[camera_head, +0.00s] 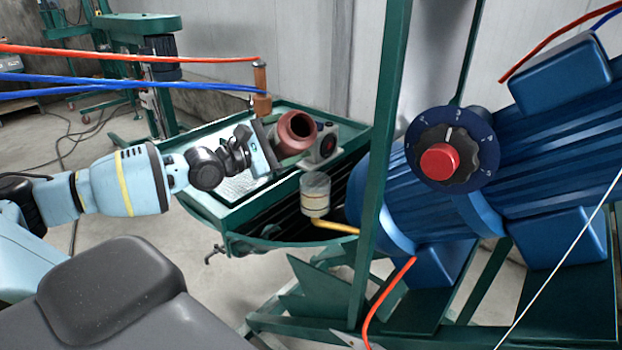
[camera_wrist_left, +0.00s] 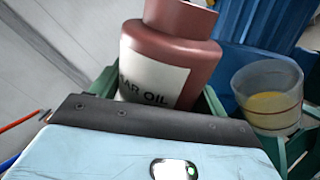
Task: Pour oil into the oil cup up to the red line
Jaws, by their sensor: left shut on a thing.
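The red-brown oil bottle (camera_head: 292,139) is held by my left gripper (camera_head: 267,147), which is shut on it. The bottle is tilted, with its open end turned toward the head camera. In the left wrist view the bottle (camera_wrist_left: 172,58) shows a white label ending in "OIL", just beyond my left gripper (camera_wrist_left: 150,117). The clear oil cup (camera_head: 315,192) stands upright, below and slightly right of the bottle, apart from it. In the left wrist view the cup (camera_wrist_left: 268,84) holds yellowish liquid and has a thin reddish line. I see no oil stream. My right gripper is out of view.
A yellow pipe (camera_head: 337,227) runs from beneath the cup. A green post (camera_head: 379,160) and a large blue motor (camera_head: 540,150) with a red-button dial (camera_head: 440,160) stand to the right. A green tray frame (camera_head: 210,205) lies under my left arm. Orange and blue hoses cross at upper left.

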